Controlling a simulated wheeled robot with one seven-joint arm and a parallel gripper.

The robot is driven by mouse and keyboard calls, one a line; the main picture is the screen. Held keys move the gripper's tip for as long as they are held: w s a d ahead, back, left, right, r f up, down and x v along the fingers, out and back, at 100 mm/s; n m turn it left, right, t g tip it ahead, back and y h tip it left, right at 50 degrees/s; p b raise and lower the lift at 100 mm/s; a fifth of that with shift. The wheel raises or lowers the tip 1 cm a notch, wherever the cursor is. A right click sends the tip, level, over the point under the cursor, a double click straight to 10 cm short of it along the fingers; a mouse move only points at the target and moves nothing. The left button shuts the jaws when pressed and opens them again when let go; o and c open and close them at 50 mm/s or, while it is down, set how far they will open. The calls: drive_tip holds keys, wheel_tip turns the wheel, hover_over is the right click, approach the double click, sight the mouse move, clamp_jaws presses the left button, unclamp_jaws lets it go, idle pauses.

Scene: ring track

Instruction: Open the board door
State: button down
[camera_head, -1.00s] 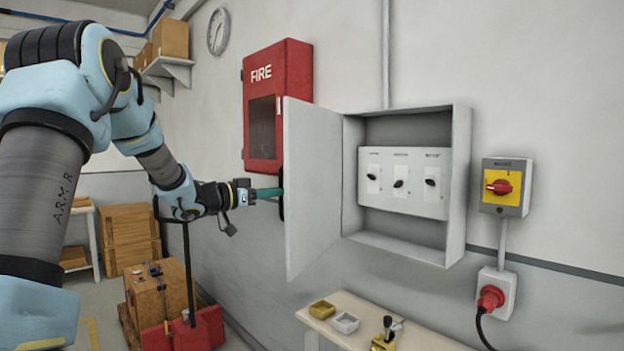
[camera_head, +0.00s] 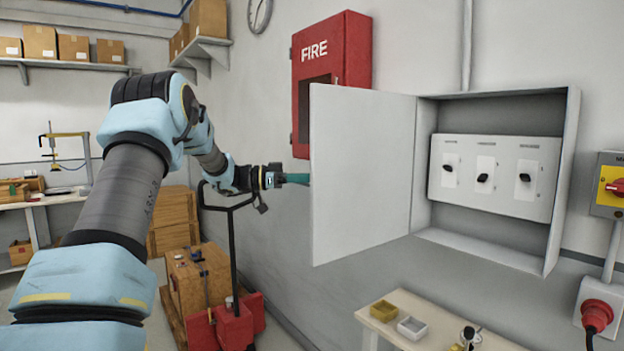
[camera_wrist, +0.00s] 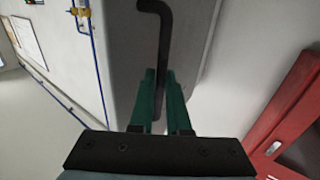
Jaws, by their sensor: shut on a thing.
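The board door (camera_head: 362,172) is a pale grey panel, swung wide open to the left of the grey board box (camera_head: 568,165). Inside the box a panel (camera_head: 490,178) with three black switches shows. My gripper (camera_head: 300,179) is at the door's left edge, its fingertips hidden behind the door in the head view. In the wrist view my green gripper fingers (camera_wrist: 162,98) are shut on the black door handle (camera_wrist: 160,30), which stands on the door's outer face (camera_wrist: 124,60).
A red fire cabinet (camera_head: 360,50) hangs on the wall behind the door. A small table (camera_head: 405,305) with trays stands below the box. A red pallet truck (camera_head: 222,325) with a crate stands below my arm. A yellow switch box (camera_head: 609,187) is at right.

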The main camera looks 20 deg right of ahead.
drive_tip(key=shift+d+f, duration=0.1)
drive_tip(key=shift+d, duration=0.05)
drive_tip(key=c, duration=1.2)
unclamp_jaws()
drive_tip(key=shift+d, duration=0.1)
drive_tip(key=o, duration=0.3)
drive_tip(key=b+v, duration=0.4)
drive_tip(key=v, duration=0.7)
drive_tip(key=shift+b, duration=0.4)
